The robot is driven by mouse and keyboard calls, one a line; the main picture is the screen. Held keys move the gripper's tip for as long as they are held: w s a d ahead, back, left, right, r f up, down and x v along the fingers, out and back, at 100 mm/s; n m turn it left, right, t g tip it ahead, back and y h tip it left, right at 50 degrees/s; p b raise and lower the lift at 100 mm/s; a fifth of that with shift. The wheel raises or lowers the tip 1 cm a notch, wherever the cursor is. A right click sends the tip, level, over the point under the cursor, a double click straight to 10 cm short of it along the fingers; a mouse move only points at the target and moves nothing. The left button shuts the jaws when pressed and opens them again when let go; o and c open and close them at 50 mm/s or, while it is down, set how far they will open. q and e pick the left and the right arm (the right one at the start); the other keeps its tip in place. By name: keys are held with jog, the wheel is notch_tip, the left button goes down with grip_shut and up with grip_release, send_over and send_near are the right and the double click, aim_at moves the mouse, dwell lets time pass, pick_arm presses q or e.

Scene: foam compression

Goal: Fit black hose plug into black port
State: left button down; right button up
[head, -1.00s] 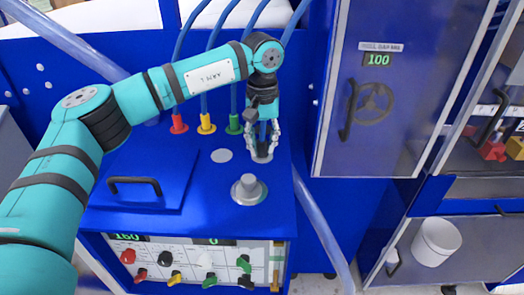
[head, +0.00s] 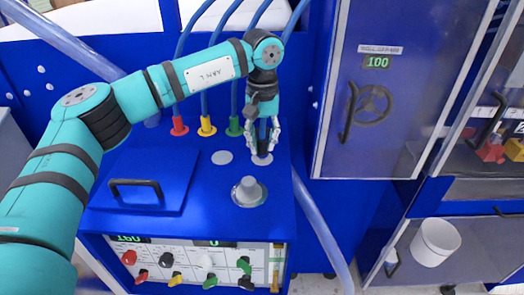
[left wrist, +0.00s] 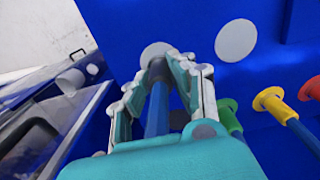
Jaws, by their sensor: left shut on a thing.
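My left gripper (head: 263,148) is shut on a blue hose (left wrist: 158,110) just above a round pale disc (head: 262,159) on the blue bench top. In the left wrist view the left gripper (left wrist: 165,66) has its fingers on both sides of the hose end. The dark hose end lies between the fingertips in front of the disc (left wrist: 156,50). The plug is mostly hidden by the fingers, and I cannot tell whether it touches the disc. I cannot make out a black port opening. My right gripper is not in view.
Red (head: 179,125), yellow (head: 206,125) and green (head: 234,125) plugs with blue hoses stand to the left. A second pale disc (head: 222,157) is bare. A grey knob (head: 248,190) and a black-handled lid (head: 138,190) lie nearer. A tall cabinet (head: 410,120) stands right.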

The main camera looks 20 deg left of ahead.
aim_at(262, 138)
pick_arm(q)
jog(key=shift+r+p, duration=1.05)
jog(key=shift+r, duration=0.7)
